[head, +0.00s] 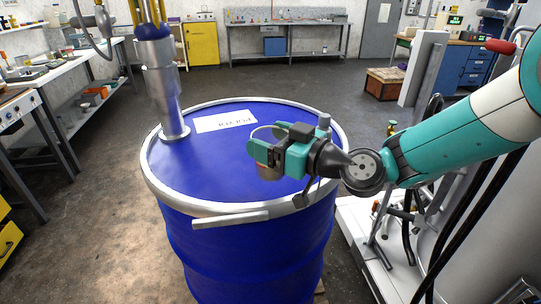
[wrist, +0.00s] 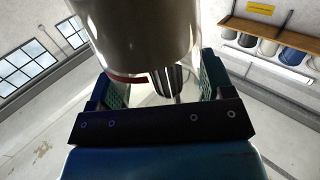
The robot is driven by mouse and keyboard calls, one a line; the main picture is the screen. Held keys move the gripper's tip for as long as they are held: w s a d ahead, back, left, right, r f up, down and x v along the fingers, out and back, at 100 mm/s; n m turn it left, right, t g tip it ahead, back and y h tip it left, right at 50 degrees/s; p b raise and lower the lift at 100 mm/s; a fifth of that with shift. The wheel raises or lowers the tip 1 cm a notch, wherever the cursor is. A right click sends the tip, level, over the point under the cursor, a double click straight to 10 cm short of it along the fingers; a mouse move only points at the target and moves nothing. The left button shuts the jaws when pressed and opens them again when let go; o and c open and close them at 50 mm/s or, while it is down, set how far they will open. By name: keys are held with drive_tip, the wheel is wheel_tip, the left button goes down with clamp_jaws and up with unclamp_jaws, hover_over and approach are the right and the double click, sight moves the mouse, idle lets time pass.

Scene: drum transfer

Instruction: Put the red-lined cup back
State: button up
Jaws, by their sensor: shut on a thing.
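The cup's lower body shows below the jaws in the head view. A dark ribbed piece shows between the fingers there.
The blue drum (head: 180,185) carries a white label (head: 226,121) and an upright metal tube (head: 165,90) at its left. Benches line the walls; the floor is open behind the drum.

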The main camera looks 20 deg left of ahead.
wheel_tip(320, 180, up, 22)
drive_tip(key=b, duration=0.2)
drive_tip(key=shift+b, duration=0.3)
idle(0.5)
drive_tip(key=w+d+f+m+t+h, duration=0.3)
drive_tip(key=w+d+f+m+t, duration=0.2)
drive_tip(key=w+d+f+t, duration=0.5)
drive_tip(key=w+d+f+m+t+h, duration=0.2)
drive_tip(key=w+d+f+m+h, duration=0.45)
drive_tip(key=d+f, duration=0.9)
drive_tip(key=s+d+f+m+t+h, duration=0.15)
drive_tip(key=d+f+h, duration=0.35)
drive_tip(key=d, duration=0.6)
drive_tip(key=s+d+f+m+t+h, duration=0.1)
drive_tip(key=s+d+f+m+h, duration=0.15)
drive_tip(key=d+f, duration=0.55)
drive_tip(key=s+d+f, duration=0.2)
drive_tip(key=s+f, duration=0.5)
drive_tip(key=f, duration=0.3)
drive_tip(key=shift+d+f+h, duration=0.3)
drive_tip(key=shift+d+f, duration=0.05)
drive_tip(key=shift+f, duration=0.05)
drive_tip(key=shift+g, duration=0.25)
